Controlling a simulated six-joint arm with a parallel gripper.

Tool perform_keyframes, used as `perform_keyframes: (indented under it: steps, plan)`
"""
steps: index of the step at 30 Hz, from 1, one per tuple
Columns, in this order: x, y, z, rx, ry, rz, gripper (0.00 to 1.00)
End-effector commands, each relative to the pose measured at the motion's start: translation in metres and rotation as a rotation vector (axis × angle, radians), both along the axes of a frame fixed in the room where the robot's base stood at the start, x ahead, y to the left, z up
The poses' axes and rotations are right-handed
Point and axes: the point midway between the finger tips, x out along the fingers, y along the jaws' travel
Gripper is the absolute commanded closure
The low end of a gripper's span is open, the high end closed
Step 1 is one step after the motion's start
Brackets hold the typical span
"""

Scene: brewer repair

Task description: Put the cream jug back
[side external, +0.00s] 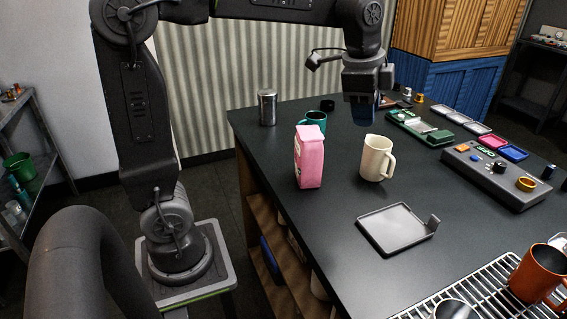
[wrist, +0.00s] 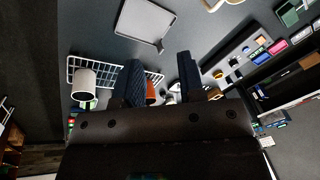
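The cream jug (side external: 377,158) stands upright on the dark table, its handle towards the right. Part of what looks like the jug (wrist: 222,3) shows at the top edge of the wrist view. My gripper (side external: 364,113) hangs above and behind the jug in the side view, apart from it. In the wrist view my gripper (wrist: 158,75) has its two dark fingers spread with nothing held between them. A grey square tray (side external: 392,232) with a small upright tab lies flat and empty on the table in front of the jug; it also shows in the wrist view (wrist: 147,18).
A pink carton (side external: 309,157) stands left of the jug, with a teal mug (side external: 314,119) and metal canister (side external: 267,108) behind. A control box (side external: 497,175) is at right. A wire rack (side external: 480,292) with an orange mug (side external: 538,272) is at the front right.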

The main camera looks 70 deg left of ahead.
Motion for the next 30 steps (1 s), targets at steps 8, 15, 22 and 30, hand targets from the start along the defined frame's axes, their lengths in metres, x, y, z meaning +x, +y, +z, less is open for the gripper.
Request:
perform_keyframes:
  steps: [8,15,22,30]
  plan:
    - [-0.116,-0.017,-0.021,-0.157,-0.166,0.475,0.64]
    - [-0.169,-0.022,-0.057,-0.282,-0.24,0.734,0.64]
    - [-0.178,-0.023,-0.066,-0.311,-0.251,0.791,0.64]
    - [-0.178,-0.023,-0.065,-0.31,-0.251,0.789,0.64]
